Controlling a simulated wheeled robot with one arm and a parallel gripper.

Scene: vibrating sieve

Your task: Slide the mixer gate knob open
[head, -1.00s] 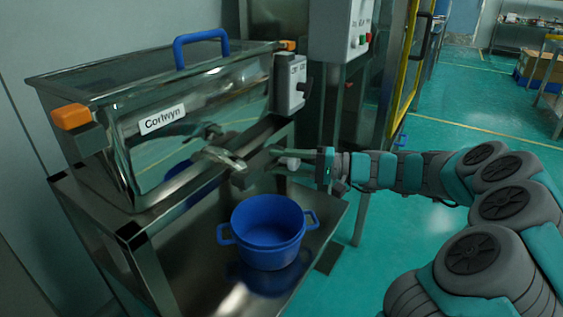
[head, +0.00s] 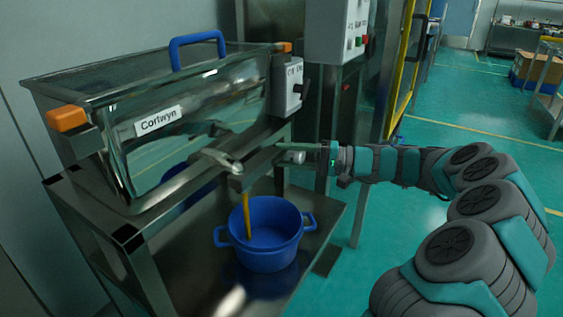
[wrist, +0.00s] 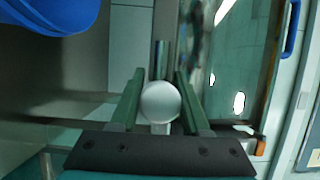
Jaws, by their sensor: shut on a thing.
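The steel mixer (head: 215,105), labelled Cortwyn, stands on a metal table. Its gate outlet (head: 258,165) sticks out at the lower front right, and the gate knob (head: 297,157) is at the outlet's right end. My gripper (head: 300,156) reaches in from the right at the knob. In the wrist view the round silver knob (wrist: 160,102) sits between the two green fingers of my gripper (wrist: 160,98), which are shut on it. A yellow-brown stream (head: 246,215) falls from the outlet into the blue pot (head: 268,258).
The pot stands on the table shelf (head: 200,290) below the outlet; part of it shows in the wrist view (wrist: 55,12). A grey control box (head: 288,85) is on the mixer's right end. Green floor (head: 450,160) is open to the right.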

